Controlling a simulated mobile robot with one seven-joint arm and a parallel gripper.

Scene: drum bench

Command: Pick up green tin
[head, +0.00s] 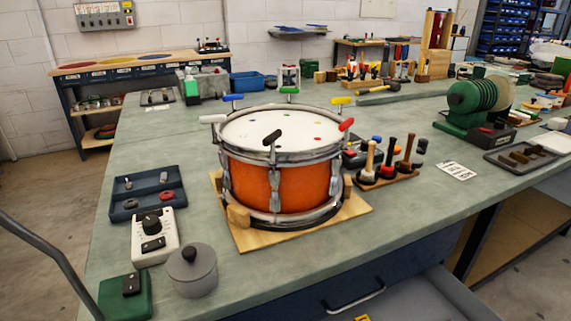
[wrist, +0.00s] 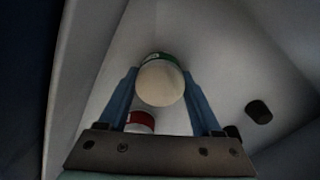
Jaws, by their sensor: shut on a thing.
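In the wrist view, the green tin (wrist: 166,57) shows a green side and a round, cream-coloured end facing the camera. My gripper (wrist: 160,76) has its two blue fingers shut on the tin, one on each side. The tin's far side is hidden. Pale walls surround it, like the inside of a drawer. Whether the tin still touches a surface, I cannot tell. Neither the tin nor my gripper shows in the head view.
A red-and-white tin (wrist: 140,121) sits between the fingers' bases in the wrist view, partly hidden. A black cylinder (wrist: 259,112) lies to the right. In the head view, an open grey drawer (head: 425,296) is under the bench, below the orange drum (head: 290,188).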

